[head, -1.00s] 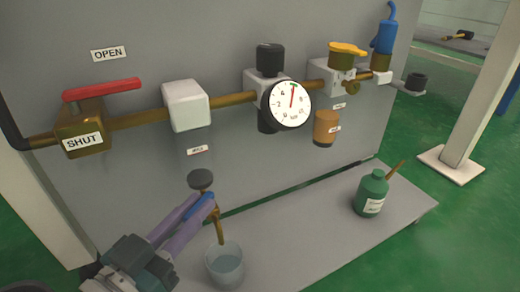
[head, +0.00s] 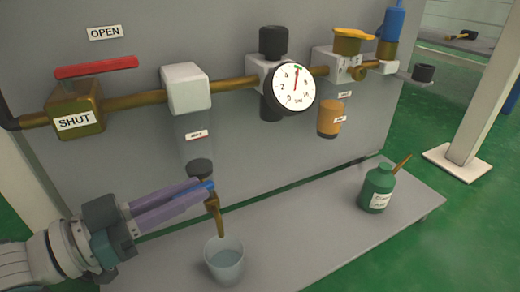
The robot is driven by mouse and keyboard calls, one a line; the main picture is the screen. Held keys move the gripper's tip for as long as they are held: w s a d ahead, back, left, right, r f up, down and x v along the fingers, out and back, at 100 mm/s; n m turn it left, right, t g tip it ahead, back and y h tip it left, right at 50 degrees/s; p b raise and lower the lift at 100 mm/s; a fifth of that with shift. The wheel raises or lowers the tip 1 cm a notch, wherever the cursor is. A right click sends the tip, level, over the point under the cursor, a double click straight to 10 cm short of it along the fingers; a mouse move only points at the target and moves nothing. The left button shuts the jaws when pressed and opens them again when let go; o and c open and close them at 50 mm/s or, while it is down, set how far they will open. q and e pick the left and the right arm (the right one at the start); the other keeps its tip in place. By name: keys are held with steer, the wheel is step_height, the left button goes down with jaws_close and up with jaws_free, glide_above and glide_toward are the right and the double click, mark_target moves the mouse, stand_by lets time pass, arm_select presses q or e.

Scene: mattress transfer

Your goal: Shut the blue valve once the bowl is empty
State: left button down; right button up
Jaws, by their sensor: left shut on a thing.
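The filter bowl (head: 194,140) is a clear, labelled cylinder under a white housing (head: 186,90); it looks clear grey, and I make out no liquid line in it. Below it is a black cap (head: 199,169) and a brass drain spout (head: 218,215). The blue valve lever (head: 206,187) shows only in part between the purple fingers of my left gripper (head: 203,188), which is shut on it. The fingers hide most of the lever and the valve body. A clear cup (head: 224,262) holding some liquid stands under the spout. My right gripper is not in view.
A red-handled valve (head: 78,108) with OPEN and SHUT labels is at upper left. A gauge (head: 294,88), orange cup (head: 330,118) and yellow-topped unit (head: 347,50) sit along the brass pipe. A green bottle (head: 377,190) stands on the grey shelf (head: 300,228).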

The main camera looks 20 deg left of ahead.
arm_select(q)
steer(key=shift+w+a+m+g+h, duration=0.15)
steer(key=shift+m+g+h, duration=0.4)
steer(key=shift+h, duration=0.15)
steer(key=shift+w+a+m+g+h, duration=0.1)
steer(key=shift+a+m+g+h, duration=0.05)
steer(key=shift+m+g+h, duration=0.45)
steer(key=c, duration=0.9)
jaws_free()
steer(key=shift+o, duration=0.3)
steer(key=shift+s+d, duration=0.1)
